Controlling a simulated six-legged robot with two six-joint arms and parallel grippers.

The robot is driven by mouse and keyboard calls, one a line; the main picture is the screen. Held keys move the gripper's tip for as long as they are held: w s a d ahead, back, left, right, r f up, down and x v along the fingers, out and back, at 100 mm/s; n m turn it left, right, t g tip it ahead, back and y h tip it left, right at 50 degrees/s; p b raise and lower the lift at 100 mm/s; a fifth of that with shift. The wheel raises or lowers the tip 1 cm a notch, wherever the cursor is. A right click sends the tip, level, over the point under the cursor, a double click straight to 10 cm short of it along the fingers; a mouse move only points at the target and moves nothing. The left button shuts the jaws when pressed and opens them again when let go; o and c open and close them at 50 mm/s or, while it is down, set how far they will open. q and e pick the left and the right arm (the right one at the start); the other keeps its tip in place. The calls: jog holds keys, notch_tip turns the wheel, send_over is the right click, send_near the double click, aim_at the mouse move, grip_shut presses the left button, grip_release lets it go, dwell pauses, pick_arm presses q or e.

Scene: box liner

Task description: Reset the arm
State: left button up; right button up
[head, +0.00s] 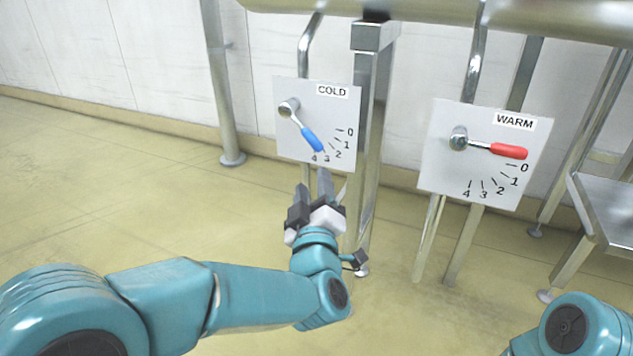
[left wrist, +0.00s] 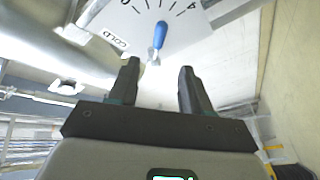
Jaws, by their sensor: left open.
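The COLD dial plate (head: 290,92) hangs at the middle of the head view, with a blue-handled lever (head: 312,139) tilted down and right, its tip near the 3 and 4 marks. The WARM dial plate (head: 440,175) is to its right, with a red-handled lever (head: 509,151) lying nearly level by the 0. My left gripper (head: 314,184) is open and empty, just below the COLD plate. In the left wrist view, the blue lever (left wrist: 159,36) shows beyond and between the open fingertips (left wrist: 159,68), apart from them. My right gripper is out of the picture.
A metal post (head: 365,120) stands close behind and right of the COLD plate. A thick pipe (head: 440,12) runs across the top. A metal bench (head: 610,205) is at the right edge. The yellow floor (head: 110,190) at left is clear.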

pick_arm(q)
jog(key=w+a+r+g+y+p, duration=0.25)
jog(key=a+r+p, duration=0.4)
jog(key=p, duration=0.65)
jog(key=s+a+f+m+g+h+p, duration=0.1)
jog(key=s+a+f+g+p, duration=0.3)
jog(key=a+p, duration=0.75)
jog(key=s+d+f+m+g+h+p, duration=0.2)
jog(key=s+d+f+g+p, duration=0.1)
jog(key=s, duration=0.6)
jog(key=s+d+f+m+g+h+p, duration=0.2)
jog(key=s+d+f+g+h+p, duration=0.1)
jog(key=s+p, duration=0.4)
jog(key=s+d+f+m+g+h+p, duration=0.2)
jog(key=s+g, duration=0.5)
jog(key=s, duration=0.6)
jog(key=d+m+p, duration=0.1)
jog(key=d+p, duration=0.1)
jog(key=p, duration=0.1)
jog(key=shift+d+f, duration=0.35)
jog(key=shift+f, duration=0.05)
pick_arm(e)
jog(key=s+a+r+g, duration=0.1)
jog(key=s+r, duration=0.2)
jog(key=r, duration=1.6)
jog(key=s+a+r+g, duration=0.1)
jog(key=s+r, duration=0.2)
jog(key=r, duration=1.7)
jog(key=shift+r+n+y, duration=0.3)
